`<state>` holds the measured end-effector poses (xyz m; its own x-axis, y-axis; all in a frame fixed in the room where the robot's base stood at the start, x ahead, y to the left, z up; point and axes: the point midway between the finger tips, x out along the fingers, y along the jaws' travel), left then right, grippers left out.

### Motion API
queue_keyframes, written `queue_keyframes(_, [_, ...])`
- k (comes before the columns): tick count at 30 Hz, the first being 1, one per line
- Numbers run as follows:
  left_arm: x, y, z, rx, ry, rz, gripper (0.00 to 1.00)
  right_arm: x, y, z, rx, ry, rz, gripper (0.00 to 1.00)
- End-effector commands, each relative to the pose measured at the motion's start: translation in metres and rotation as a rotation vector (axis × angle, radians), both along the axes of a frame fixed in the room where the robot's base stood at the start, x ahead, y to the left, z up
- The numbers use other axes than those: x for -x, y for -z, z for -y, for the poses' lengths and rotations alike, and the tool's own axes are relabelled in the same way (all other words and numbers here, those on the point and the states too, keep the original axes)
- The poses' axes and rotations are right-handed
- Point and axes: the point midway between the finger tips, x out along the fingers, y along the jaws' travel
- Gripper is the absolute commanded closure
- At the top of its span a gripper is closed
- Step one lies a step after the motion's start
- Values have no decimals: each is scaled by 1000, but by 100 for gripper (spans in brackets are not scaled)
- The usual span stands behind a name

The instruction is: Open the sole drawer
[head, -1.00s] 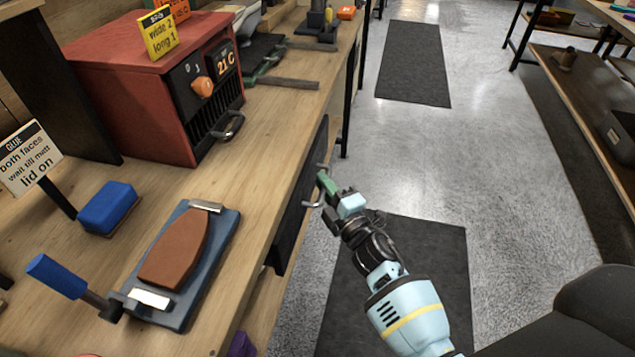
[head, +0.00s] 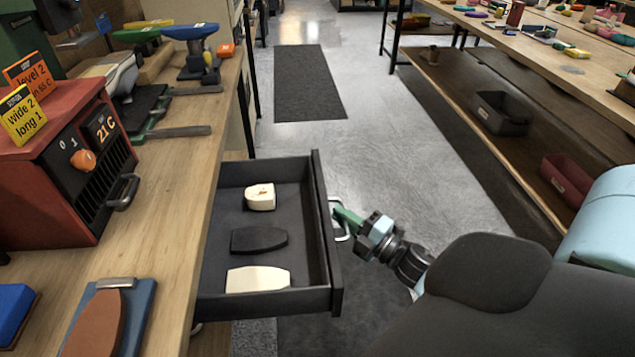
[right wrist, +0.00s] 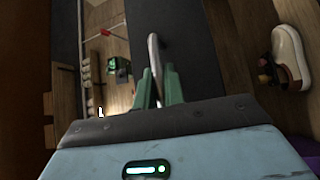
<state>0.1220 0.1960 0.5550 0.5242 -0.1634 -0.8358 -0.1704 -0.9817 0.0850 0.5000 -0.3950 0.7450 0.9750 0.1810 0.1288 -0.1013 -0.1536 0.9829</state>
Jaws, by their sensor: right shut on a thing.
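The sole drawer (head: 322,240) is pulled out from under the workbench, over the floor. Inside it lie a cream block (head: 260,197) with a brownish mark, a black sole-shaped piece (head: 259,240) and a cream sole-shaped piece (head: 257,279), spaced apart. My right gripper (head: 342,216) is at the drawer's front, its green fingers shut on the metal drawer handle (head: 338,232). In the right wrist view the handle (right wrist: 154,62) runs between the green fingers (right wrist: 160,92). My left gripper is not in view.
The workbench (head: 160,225) holds a red heater box (head: 50,170) with a dial and a blue clamp board (head: 143,310) with a brown sole. Shelving with bins (head: 503,112) stands to the right.

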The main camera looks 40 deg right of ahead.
Motion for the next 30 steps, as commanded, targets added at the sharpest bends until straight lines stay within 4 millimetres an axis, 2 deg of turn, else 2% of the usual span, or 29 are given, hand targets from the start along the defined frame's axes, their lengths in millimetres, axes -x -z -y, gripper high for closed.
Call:
queue_keyframes(7, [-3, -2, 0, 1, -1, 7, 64, 13, 1, 19, 0, 0, -1, 100])
queue_keyframes(21, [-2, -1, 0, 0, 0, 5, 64, 15, 0, 22, 0, 1, 0, 100])
queue_keyframes(22, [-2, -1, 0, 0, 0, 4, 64, 15, 0, 22, 0, 1, 0, 85])
queue_keyframes(26, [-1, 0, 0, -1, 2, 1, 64, 15, 0, 22, 0, 1, 0, 68])
queue_keyframes(30, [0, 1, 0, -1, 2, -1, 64, 15, 0, 22, 0, 1, 0, 68])
